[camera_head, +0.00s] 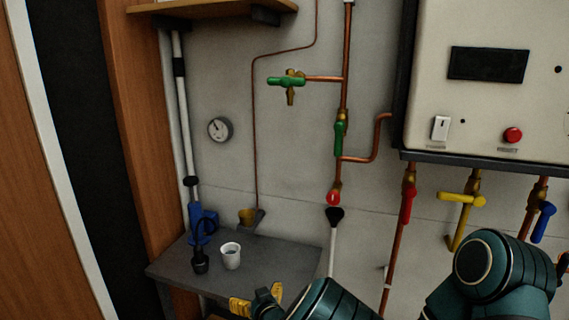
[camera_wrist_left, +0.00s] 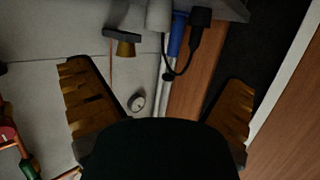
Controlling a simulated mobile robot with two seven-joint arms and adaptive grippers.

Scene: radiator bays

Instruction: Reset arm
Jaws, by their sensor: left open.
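My left gripper (camera_head: 258,304) shows at the bottom of the head view, with yellow-brown fingers just below the front edge of the grey shelf. In the left wrist view its two fingers (camera_wrist_left: 160,112) are spread wide apart with nothing between them. My left arm, dark teal, comes in at the bottom of the head view. Another teal arm part of mine shows at the lower right. My right gripper is not in view.
The grey shelf (camera_head: 290,262) holds a white cup (camera_head: 231,255) and a black tool (camera_head: 200,262). A gauge (camera_head: 220,129) hangs on the wall. Copper pipes with a green valve (camera_head: 287,82), red lever (camera_head: 408,205) and yellow valve (camera_head: 461,199) run below and beside the white boiler (camera_head: 480,110).

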